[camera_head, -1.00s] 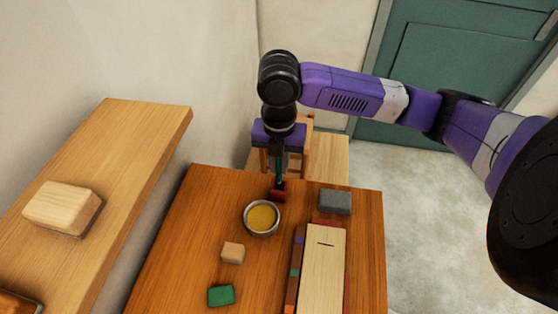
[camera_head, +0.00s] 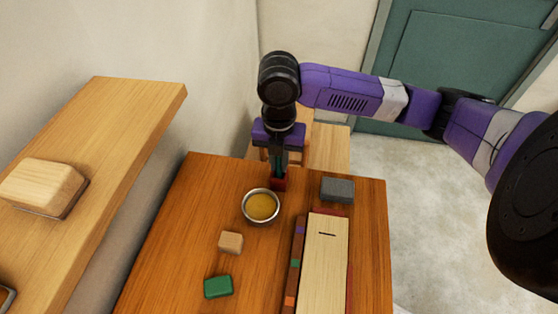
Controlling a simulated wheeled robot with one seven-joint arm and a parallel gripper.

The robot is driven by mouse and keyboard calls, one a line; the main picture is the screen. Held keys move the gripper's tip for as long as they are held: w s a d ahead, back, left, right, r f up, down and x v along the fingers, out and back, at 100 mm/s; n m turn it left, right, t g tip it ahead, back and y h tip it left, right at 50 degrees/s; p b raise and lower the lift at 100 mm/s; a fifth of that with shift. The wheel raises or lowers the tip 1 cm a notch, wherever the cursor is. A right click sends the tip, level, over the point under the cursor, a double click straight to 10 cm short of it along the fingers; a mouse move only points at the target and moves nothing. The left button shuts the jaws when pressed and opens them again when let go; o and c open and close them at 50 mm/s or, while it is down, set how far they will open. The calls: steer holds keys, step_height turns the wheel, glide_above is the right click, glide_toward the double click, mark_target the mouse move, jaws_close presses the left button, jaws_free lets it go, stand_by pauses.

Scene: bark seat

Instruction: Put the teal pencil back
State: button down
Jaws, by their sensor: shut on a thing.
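My gripper (camera_head: 279,160) points down over the far edge of the wooden table, shut on a thin, dark teal upright thing that looks like the teal pencil (camera_head: 279,158). The fingers hide most of the pencil. Directly below stands a small dark red holder (camera_head: 278,183), near the table's far edge. The pencil's lower end is at or just above the holder; I cannot tell whether it is inside.
A metal bowl with yellow contents (camera_head: 261,206) stands just in front of the holder. A grey block (camera_head: 338,189), a tan block (camera_head: 231,242), a green block (camera_head: 218,287) and books (camera_head: 325,262) are on the table (camera_head: 165,250). A shelf (camera_head: 120,130) with a pale block (camera_head: 42,186) is at left.

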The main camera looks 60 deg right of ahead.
steer(key=shift+f, duration=0.3)
steer(key=c, duration=1.3)
jaws_free()
steer(key=shift+r+b, duration=0.6)
steer(key=shift+r, duration=3.3)
steer(key=shift+a, duration=0.15)
